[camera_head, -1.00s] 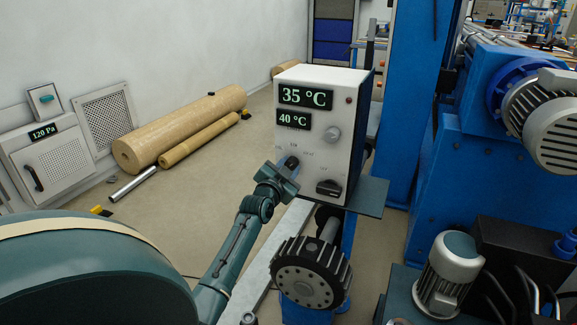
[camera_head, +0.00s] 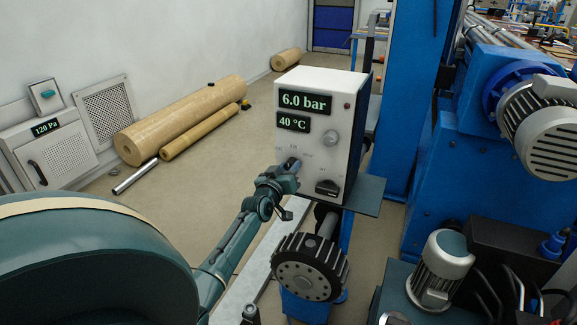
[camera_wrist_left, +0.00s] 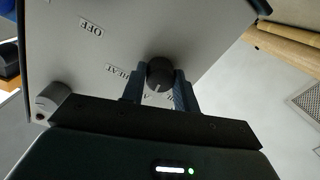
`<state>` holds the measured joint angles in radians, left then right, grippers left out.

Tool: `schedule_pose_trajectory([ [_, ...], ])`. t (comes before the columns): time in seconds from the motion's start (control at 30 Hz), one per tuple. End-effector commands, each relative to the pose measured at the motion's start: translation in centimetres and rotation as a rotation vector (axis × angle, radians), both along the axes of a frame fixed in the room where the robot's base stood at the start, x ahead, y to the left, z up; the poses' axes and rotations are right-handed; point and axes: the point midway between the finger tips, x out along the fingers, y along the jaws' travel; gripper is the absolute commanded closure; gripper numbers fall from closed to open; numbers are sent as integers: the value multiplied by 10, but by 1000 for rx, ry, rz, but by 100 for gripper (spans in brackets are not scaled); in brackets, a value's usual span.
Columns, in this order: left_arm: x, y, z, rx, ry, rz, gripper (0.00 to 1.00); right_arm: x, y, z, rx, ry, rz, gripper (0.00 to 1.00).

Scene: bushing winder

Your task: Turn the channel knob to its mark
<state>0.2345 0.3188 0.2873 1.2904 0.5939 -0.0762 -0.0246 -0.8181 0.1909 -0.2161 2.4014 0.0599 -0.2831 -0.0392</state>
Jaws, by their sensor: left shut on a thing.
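The control box (camera_head: 312,150) is a white-fronted cabinet with two lit displays; the upper display (camera_head: 304,101) reads 6.0 bar and the lower one (camera_head: 293,122) reads 40 °C. My left gripper (camera_head: 290,165) is at the lower left of its front face. In the left wrist view the dark round channel knob (camera_wrist_left: 160,73) sits between the two fingers of my left gripper (camera_wrist_left: 158,80), which is shut on it. Printed labels around the knob are partly hidden by the fingers, and I cannot read the mark. My right gripper is not in view.
Blue machinery (camera_head: 460,150) fills the right side. Rolls (camera_head: 180,120) lie by the wall.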

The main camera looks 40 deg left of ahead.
Motion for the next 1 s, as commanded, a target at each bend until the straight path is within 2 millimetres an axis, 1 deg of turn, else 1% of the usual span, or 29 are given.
schedule_pose_trajectory([
  [0.17,0,0,0,-160,-49,0,93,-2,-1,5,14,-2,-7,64],
  [0.6,0,0,0,-519,-164,1,93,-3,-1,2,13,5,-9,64],
  [0.8,0,0,0,-626,-198,0,93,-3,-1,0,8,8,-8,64],
  [1.0,0,0,0,-686,-217,1,93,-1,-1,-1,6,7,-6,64],
])
